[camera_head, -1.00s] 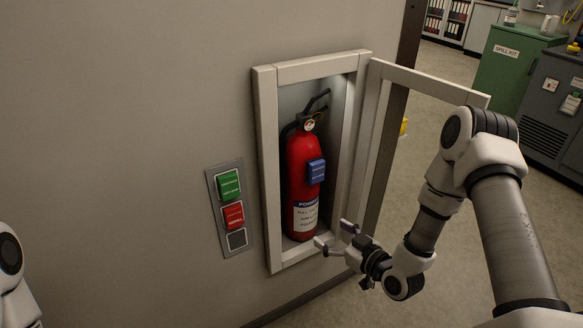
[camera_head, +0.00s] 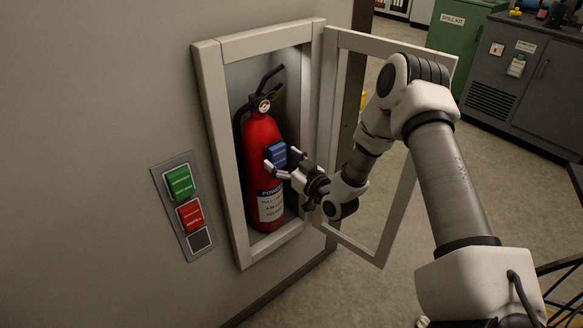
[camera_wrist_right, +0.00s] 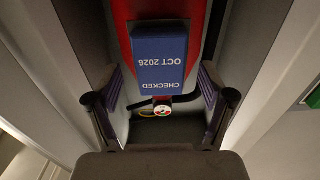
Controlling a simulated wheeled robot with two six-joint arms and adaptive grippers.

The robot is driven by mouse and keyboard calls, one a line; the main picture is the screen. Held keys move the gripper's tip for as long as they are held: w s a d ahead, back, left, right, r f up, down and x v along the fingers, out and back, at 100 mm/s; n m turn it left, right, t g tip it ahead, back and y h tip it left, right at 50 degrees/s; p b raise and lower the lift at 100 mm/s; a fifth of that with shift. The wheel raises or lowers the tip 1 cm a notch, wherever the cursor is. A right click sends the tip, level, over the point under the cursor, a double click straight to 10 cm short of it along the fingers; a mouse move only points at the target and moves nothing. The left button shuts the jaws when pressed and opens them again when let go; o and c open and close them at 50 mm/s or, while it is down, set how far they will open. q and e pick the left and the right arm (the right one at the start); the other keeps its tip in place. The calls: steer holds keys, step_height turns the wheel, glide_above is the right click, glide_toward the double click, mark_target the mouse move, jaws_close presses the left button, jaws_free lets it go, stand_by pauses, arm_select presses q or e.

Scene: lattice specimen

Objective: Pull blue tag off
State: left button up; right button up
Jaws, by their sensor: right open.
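The blue tag (camera_head: 277,153) sits on the front of the red fire extinguisher (camera_head: 258,170), which stands upright in an open wall cabinet (camera_head: 209,100). In the right wrist view the tag (camera_wrist_right: 158,58) reads "CHECKED OCT 2026", upside down, on the extinguisher (camera_wrist_right: 120,12). My right gripper (camera_head: 279,164) is open at the tag. In the right wrist view its fingers (camera_wrist_right: 158,95) stand apart, one to each side of the tag, with gaps between. My left gripper is not in view.
The cabinet's framed door (camera_head: 398,215) is swung open to the right, by my right arm. A green spill kit cabinet (camera_head: 459,40) stands far behind.

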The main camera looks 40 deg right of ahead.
steer(key=shift+w+f, duration=0.1)
steer(key=shift+w, duration=0.05)
steer(key=shift+c, duration=0.7)
steer(key=c, duration=1)
steer(key=shift+c, duration=0.2)
